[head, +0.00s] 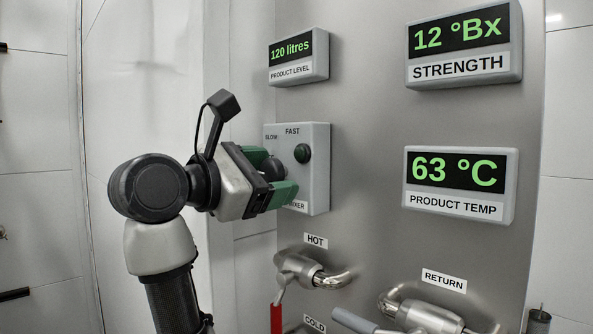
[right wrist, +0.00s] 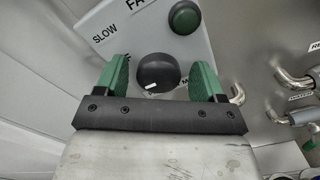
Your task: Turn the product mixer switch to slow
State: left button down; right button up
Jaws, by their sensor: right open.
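The product mixer box (head: 317,170) is light grey and mounted on the steel panel, labelled SLOW and FAST, with its lower label partly hidden by my right gripper. Its round black switch knob (right wrist: 158,70) shows in the right wrist view, with a white mark on its lower edge, away from the SLOW label (right wrist: 104,33). My right gripper (right wrist: 160,79) is open, with one green finger on each side of the knob and visible gaps between. In the head view my right gripper (head: 273,175) is at the box's left part. My left gripper is out of view.
A green round button (right wrist: 184,17) sits beside the knob; it also shows in the head view (head: 302,153). Below the box are the HOT valve (head: 298,266) with a red handle and RETURN pipework (head: 425,313). Displays hang above and right.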

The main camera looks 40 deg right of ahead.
jog(key=shift+w+d, duration=0.1)
jog(key=shift+d, duration=0.1)
jog(key=shift+a, duration=0.1)
jog(key=c, duration=0.9)
jog(key=m+b, duration=0.2)
jog(key=m, duration=0.1)
jog(key=m+b, duration=0.1)
jog(key=m, duration=0.2)
jog(key=shift+m+b, duration=0.3)
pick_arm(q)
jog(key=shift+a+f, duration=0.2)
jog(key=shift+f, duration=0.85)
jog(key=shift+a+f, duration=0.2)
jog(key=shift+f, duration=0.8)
pick_arm(e)
jog(key=shift+r+m, duration=0.15)
jog(key=shift+m, duration=0.85)
pick_arm(q)
jog(key=shift+b, duration=0.3)
